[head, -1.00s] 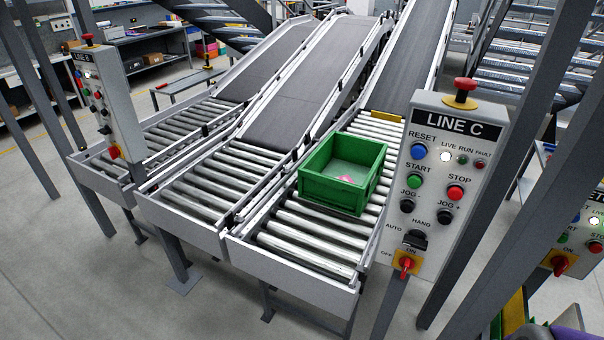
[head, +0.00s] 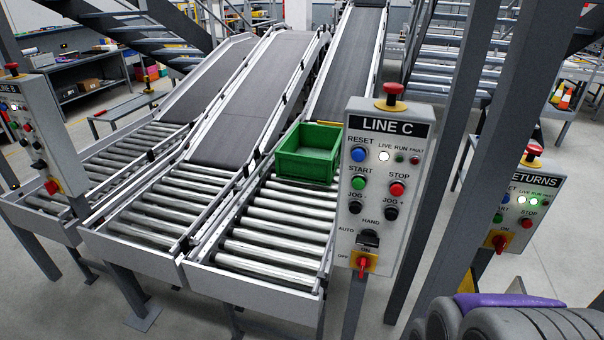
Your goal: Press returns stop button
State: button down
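The returns panel (head: 522,205) is a grey box at the right, partly hidden behind a steel post. Its red stop button (head: 526,223) shows under the word STOP. A red mushroom button (head: 532,153) sits on top, and a red switch on a yellow plate is at the bottom. A grey and purple rounded part of mine fills the bottom right corner, in front of and below the panel. My gripper's fingers are not visible.
The LINE C panel (head: 381,190) stands in the centre with its own stop button (head: 397,189). A green crate (head: 307,153) sits on the roller conveyor behind it. A steel post (head: 473,170) stands between the two panels. Another panel (head: 42,135) is at the left. Floor is clear at far right.

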aim_at(526, 223)
jog(key=z, duration=1)
